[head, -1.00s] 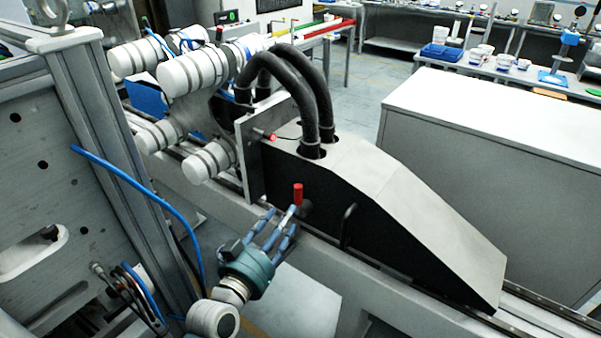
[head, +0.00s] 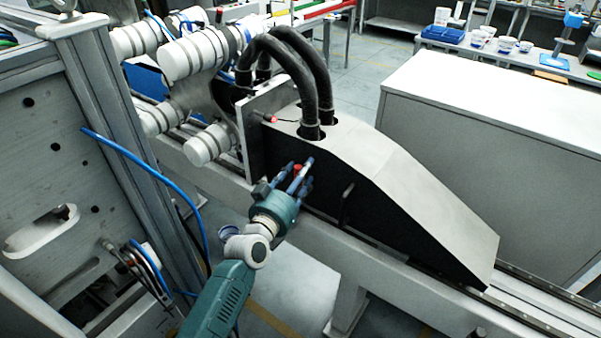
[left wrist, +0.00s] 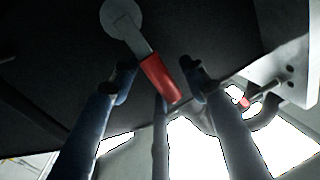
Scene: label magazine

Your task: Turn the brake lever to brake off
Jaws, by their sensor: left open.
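The brake lever has a red grip (left wrist: 160,78) on a grey metal arm that runs from a round pivot (left wrist: 122,18) on the black side of the machine housing. In the left wrist view the lever slants from the pivot down to the right. My left gripper (left wrist: 160,85) is open, with its fingers on both sides of the red grip; I cannot tell whether they touch it. In the head view my left gripper (head: 300,172) is at the housing's black side, and only a small red part of the grip shows between the fingers. My right gripper is not in view.
The wedge-shaped housing (head: 400,185) sits on a long rail, with black hoses (head: 312,85) into its top. A black handle (head: 346,204) stands out right of my gripper. A grey frame with a blue cable (head: 160,170) is at left.

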